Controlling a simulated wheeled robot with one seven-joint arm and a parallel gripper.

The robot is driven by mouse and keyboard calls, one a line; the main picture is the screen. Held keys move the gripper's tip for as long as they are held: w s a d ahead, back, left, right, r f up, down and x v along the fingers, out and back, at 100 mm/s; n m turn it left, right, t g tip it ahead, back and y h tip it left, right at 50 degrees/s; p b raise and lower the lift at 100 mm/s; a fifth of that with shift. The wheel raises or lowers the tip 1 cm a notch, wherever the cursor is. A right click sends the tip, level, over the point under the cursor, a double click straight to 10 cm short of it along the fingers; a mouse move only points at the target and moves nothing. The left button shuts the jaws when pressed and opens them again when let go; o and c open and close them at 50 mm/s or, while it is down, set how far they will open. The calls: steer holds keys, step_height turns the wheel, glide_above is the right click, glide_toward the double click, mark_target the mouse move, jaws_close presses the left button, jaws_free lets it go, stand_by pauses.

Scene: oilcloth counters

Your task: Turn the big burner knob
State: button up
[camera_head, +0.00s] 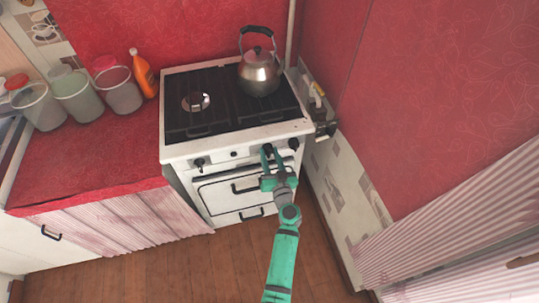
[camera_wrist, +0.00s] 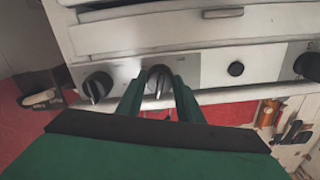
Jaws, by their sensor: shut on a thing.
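The white stove (camera_head: 182,150) has a front panel with several black knobs and one small round button. My green gripper (camera_head: 268,156) is at the panel, shut on a burner knob, the second from the right in the head view. In the wrist view this knob (camera_wrist: 158,78) sits between the two fingers of my gripper (camera_wrist: 158,92), its pale-edged grip pointing toward me. Another knob (camera_wrist: 97,86) is just left of it there, and appears as the rightmost knob (camera_head: 294,144) in the head view. A knob (camera_head: 199,163) is at the panel's left. No burner label is readable.
A metal kettle (camera_head: 259,72) stands at the hob's back right. The oven handle (camera_head: 245,187) and a rail lie below the panel. Several containers and an orange bottle (camera_head: 143,74) stand on the red counter (camera_head: 90,155). A wall is close on the right.

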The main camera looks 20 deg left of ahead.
steer(key=m, duration=0.2)
steer(key=shift+m, duration=0.4)
steer(key=shift+a+m, duration=0.1)
steer(key=shift+m, duration=0.8)
steer(key=m, duration=0.7)
steer(key=shift+s, duration=0.1)
steer(key=m, duration=0.4)
steer(key=shift+m, duration=0.4)
steer(key=m, duration=0.2)
steer(key=shift+d+m, duration=0.25)
steer(key=shift+m, duration=0.15)
steer(key=shift+a+m, duration=0.2)
steer(key=shift+m, duration=2.1)
